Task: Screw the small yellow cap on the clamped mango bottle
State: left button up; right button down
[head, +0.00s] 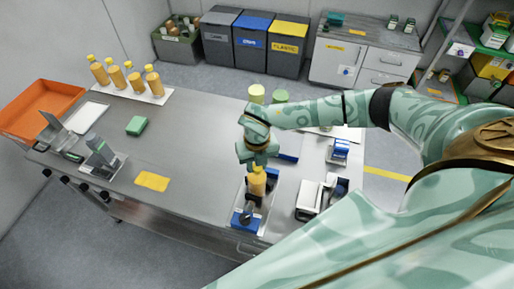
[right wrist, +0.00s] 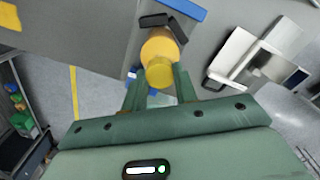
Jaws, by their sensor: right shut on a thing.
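The mango bottle (head: 256,183), orange-yellow, stands upright in the clamp (head: 247,214) with blue ends on the front right of the steel table. My right gripper (head: 257,165) points down right over the bottle's top. In the right wrist view, the yellow cap (right wrist: 160,75) sits between the two green fingers of my right gripper (right wrist: 160,86), which is shut on it. The orange bottle (right wrist: 158,46) lies directly behind the cap there. The cap is in line with the bottle's mouth; I cannot tell whether its thread has caught. My left gripper is out of view.
Several capped orange bottles (head: 126,78) stand on a white mat at the back left. An orange tray (head: 42,108), a green sponge (head: 136,125) and a yellow cloth (head: 152,181) lie on the left. A scale-like device (head: 308,200) stands close right of the clamp. The table's middle is clear.

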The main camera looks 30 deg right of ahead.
jog(key=m+p, duration=0.1)
jog(key=m, duration=0.3)
jog(key=shift+r+p, duration=0.1)
jog(key=shift+p, duration=0.2)
jog(key=shift+m, duration=1.2)
jog(key=m+p, duration=0.2)
jog(key=m, duration=0.1)
jog(key=m+p, duration=0.1)
jog(key=m, duration=0.3)
jog(key=c, duration=1)
grip_release()
